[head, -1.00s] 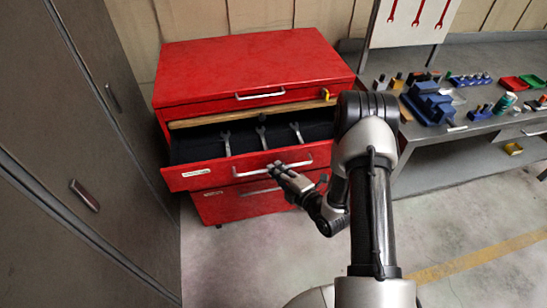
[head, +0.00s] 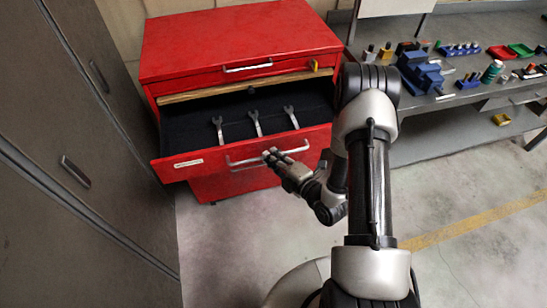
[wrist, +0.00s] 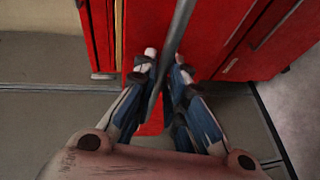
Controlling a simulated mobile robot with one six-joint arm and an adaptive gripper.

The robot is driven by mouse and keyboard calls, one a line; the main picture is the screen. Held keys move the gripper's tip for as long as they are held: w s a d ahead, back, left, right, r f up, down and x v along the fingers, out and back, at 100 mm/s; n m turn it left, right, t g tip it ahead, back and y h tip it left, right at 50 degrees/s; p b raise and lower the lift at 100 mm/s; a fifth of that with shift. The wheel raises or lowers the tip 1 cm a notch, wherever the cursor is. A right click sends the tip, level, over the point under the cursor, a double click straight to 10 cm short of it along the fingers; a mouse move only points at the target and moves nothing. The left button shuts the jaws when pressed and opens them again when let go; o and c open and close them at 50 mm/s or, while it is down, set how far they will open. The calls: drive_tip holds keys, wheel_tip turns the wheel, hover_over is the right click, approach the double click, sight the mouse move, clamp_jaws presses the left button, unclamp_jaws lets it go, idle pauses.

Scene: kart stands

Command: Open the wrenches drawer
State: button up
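The wrenches drawer (head: 215,170) of the red cabinet stands pulled well out in the head view. Three grey wrenches, a left one (head: 220,130), a middle one (head: 256,124) and a right one (head: 291,118), lie on its dark lining. A white label is on the left of its front. My gripper (head: 270,156) is at the right half of the drawer's metal handle (head: 240,162). In the wrist view the handle (wrist: 178,30) runs between the two fingers of my gripper (wrist: 165,62), which sit close on either side of it.
The cabinet's top drawer (head: 235,72) is shut. A red lower drawer front (head: 225,188) is partly hidden under the open one. Grey lockers (head: 75,120) stand close on the left. A workbench (head: 430,117) with tools and small parts stands at the right. Floor in front is clear.

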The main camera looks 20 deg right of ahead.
drive_tip(key=o, duration=0.4)
drive_tip(key=shift+c, duration=0.2)
drive_tip(key=v, duration=1.2)
